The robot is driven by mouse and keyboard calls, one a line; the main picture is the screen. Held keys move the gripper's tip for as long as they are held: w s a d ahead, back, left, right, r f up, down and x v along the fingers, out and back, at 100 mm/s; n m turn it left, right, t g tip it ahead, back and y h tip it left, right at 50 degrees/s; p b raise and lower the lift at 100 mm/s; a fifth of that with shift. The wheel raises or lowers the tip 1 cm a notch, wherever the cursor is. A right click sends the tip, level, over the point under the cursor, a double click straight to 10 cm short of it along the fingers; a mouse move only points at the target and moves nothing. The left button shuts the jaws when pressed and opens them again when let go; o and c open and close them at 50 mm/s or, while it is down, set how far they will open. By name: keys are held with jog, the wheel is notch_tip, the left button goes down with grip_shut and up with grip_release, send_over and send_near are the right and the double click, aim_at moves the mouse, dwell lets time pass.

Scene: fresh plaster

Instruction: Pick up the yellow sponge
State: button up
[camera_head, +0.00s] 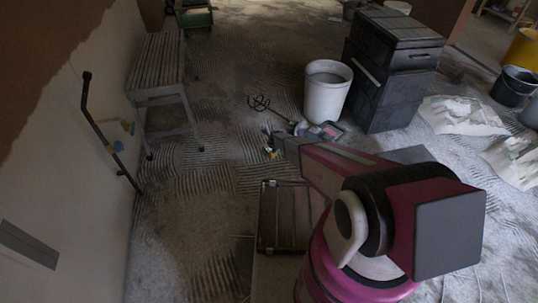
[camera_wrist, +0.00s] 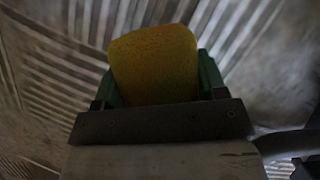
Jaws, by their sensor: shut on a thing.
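The yellow sponge (camera_wrist: 153,62) is a rounded, porous block in the wrist view. It sits between the two green fingers of my gripper (camera_wrist: 157,85), which is shut on it. The sponge stands out past the fingers, with the ridged floor behind it. Its lower end is hidden behind the dark gripper plate. In the head view my gripper (camera_head: 270,147) is small, at the end of my arm left of the middle. The sponge cannot be made out clearly there.
A mixer tool (camera_head: 322,130) lies on the floor near my gripper, by a white bucket (camera_head: 326,92). Dark stacked boxes (camera_head: 392,75) stand to its right. A slatted bench (camera_head: 158,62) stands at the left wall. A brown case (camera_head: 284,215) lies in front. Floor between bench and bucket is mostly clear.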

jog(key=s+a+r, duration=0.3)
jog(key=a+r, duration=0.3)
jog(key=a, duration=0.4)
jog(key=shift+s+a+r, duration=0.2)
jog(key=shift+a, duration=0.15)
jog(key=shift+o, duration=0.4)
